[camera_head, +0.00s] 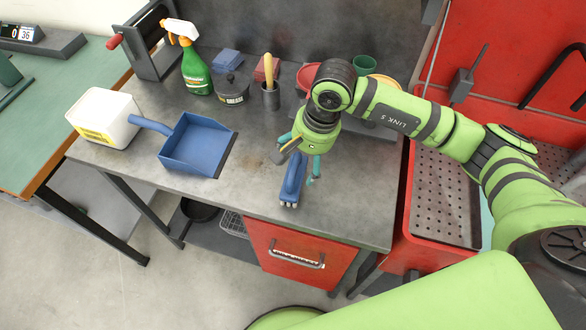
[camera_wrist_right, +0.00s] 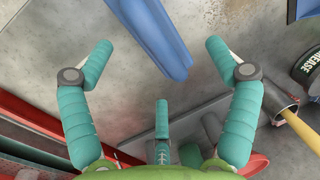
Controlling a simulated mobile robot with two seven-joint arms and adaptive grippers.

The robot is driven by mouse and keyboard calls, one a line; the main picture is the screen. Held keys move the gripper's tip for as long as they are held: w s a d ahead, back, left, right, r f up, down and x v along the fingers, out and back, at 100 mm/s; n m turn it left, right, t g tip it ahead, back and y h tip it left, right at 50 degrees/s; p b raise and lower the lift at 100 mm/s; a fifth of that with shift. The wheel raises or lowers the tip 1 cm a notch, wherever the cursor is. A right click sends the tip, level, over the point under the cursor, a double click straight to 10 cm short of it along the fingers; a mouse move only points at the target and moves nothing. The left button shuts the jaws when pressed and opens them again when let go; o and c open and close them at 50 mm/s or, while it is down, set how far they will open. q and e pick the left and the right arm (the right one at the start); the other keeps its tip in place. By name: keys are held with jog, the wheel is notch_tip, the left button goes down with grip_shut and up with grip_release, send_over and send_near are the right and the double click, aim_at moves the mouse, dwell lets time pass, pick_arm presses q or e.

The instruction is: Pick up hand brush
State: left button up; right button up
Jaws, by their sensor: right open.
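The blue hand brush (camera_head: 292,182) lies on the grey workbench near its front edge, handle towards the back and pale bristles at the front end. In the right wrist view its blue handle (camera_wrist_right: 158,38) comes down from the top, between the spread fingers. My right gripper (camera_head: 301,154) has teal fingers and hangs over the handle end of the brush. The gripper is open and empty, and in the wrist view (camera_wrist_right: 158,62) a gap shows on both sides of the handle. Part of the handle is hidden by the gripper in the head view. My left gripper is out of view.
A blue dustpan (camera_head: 197,147) and a white container (camera_head: 105,117) stand left of the brush. A metal cup with a yellow-handled tool (camera_head: 271,97), a grease tin (camera_head: 232,90) and a green spray bottle (camera_head: 194,70) stand behind. The bench front right is clear.

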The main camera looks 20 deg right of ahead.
aim_at(301, 170)
notch_tip(301, 170, down, 4)
jog(key=shift+s+a+r+p, duration=0.15)
jog(key=shift+r+p, duration=0.05)
jog(key=shift+p, duration=0.6)
jog(key=shift+w+f, duration=0.2)
jog(key=shift+f, duration=0.15)
jog(key=shift+c, duration=1.2)
jog(key=c, duration=1)
jog(key=shift+c, duration=0.2)
jog(key=shift+r+b, duration=0.35)
jog(key=shift+r, duration=0.1)
jog(key=r, duration=0.1)
jog(key=r+b, duration=0.1)
jog(key=d+r+b, duration=0.1)
jog(key=shift+s+r, duration=0.2)
jog(key=shift+s, duration=0.05)
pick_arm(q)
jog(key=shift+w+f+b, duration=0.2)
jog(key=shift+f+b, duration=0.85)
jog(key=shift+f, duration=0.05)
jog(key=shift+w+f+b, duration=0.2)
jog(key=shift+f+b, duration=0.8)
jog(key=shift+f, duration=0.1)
pick_arm(e)
jog(key=s+d+r, duration=0.6)
jog(key=d, duration=0.2)
jog(key=shift+d+r, duration=0.3)
jog(key=shift+r, duration=0.1)
